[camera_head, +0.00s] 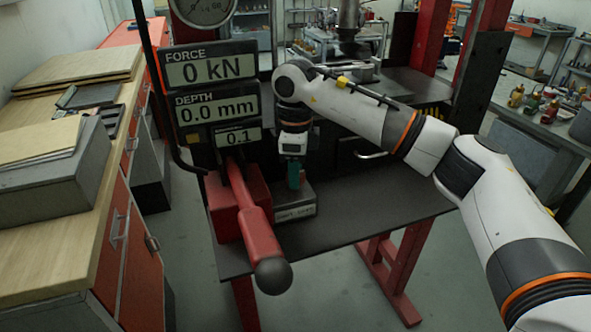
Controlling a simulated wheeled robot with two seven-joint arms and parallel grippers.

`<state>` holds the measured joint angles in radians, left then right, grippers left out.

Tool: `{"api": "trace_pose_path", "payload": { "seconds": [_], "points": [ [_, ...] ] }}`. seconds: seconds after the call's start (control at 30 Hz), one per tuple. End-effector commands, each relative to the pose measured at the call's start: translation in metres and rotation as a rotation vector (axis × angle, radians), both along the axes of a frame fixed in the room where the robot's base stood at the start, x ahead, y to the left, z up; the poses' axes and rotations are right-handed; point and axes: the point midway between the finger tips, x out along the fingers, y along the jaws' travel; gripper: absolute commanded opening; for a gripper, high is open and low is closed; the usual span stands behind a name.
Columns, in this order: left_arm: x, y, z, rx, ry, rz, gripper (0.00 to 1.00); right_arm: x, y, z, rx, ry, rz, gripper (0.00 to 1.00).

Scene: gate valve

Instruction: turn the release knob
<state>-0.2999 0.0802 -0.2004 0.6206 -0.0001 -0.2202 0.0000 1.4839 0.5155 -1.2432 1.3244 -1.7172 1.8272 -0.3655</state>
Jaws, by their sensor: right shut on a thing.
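The release knob (294,181) looks like a small dark green piece on top of a grey block (296,211) with a printed label on its front. The block sits on the dark bench of a red press. My right gripper (293,168) points down from above and is shut on the knob. Its fingers and the knob's upper part are small and hard to make out, so the knob's turned angle cannot be told. My left gripper does not show.
A red lever (255,222) with a black ball end juts forward just left of the block. Display panels (211,66) read 0 kN and 0.0 mm. A wooden workbench (60,225) stands at left. The dark press bench (370,205) is clear right of the block.

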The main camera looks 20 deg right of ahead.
Motion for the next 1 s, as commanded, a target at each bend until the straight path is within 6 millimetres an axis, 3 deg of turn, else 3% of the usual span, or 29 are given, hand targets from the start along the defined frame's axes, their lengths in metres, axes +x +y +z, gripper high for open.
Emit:
{"api": "trace_pose_path", "payload": {
  "seconds": [0.4,0.43,0.53,0.87,1.0],
  "points": [
    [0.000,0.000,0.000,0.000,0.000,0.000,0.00,0.001,0.000,0.002,0.002,-0.004,0.007,0.15],
    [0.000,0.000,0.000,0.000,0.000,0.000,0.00,0.001,0.000,0.002,0.002,-0.004,0.007,0.43],
    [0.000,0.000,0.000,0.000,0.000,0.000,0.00,0.001,0.000,0.002,0.001,-0.004,0.007,0.59],
    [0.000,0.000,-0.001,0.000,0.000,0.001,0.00,0.000,0.000,0.003,0.000,-0.002,0.006,0.59],
    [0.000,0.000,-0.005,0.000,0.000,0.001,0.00,0.001,0.000,0.018,0.002,-0.006,0.006,0.59]
  ]
}}
